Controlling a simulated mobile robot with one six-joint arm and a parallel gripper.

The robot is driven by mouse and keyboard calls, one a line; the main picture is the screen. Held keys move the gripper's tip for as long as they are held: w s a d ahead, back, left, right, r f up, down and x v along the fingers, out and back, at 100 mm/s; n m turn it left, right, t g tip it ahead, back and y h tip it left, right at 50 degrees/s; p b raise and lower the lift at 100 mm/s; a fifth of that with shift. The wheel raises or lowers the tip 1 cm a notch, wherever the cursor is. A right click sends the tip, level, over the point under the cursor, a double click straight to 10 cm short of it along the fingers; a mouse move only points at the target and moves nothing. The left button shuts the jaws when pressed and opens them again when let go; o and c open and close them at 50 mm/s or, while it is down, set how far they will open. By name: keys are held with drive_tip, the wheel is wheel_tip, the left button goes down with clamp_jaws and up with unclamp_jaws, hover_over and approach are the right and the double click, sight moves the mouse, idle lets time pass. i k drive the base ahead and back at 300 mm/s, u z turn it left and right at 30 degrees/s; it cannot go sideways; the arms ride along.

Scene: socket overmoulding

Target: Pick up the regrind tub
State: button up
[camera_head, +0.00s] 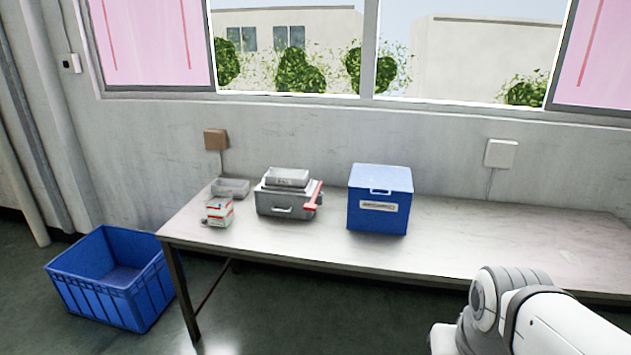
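No readable label shows which container is the regrind tub. A small open grey tub (236,187) stands at the table's left end, behind a white, red and green carton (219,212). A second light grey tray (287,177) lies on top of a grey case (284,204) with a front handle. A closed blue box (379,199) with a white label, too small to read, stands right of the case. An open blue crate (110,276) stands on the floor left of the table. My arm shows at the lower right; my gripper is out of view.
The long pale table (440,235) stands along the wall under the window, and its right half is mostly clear. A red-handled item (313,195) lies against the case's right side. Wall boxes (501,153) hang above the table.

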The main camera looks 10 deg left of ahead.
sight(219, 206)
drive_tip(key=u, duration=0.35)
drive_tip(key=k, duration=0.45)
drive_tip(key=u, duration=0.8)
drive_tip(key=k, duration=0.95)
drive_tip(key=u, duration=1.15)
drive_tip(key=i, duration=2.55)
drive_tip(key=z, duration=0.15)
drive_tip(key=i, duration=1.5)
drive_tip(key=z, duration=1.6)
drive_tip(key=i, duration=1.05)
drive_tip(key=z, duration=0.95)
drive_tip(key=k, duration=0.1)
drive_tip(key=u, duration=0.3)
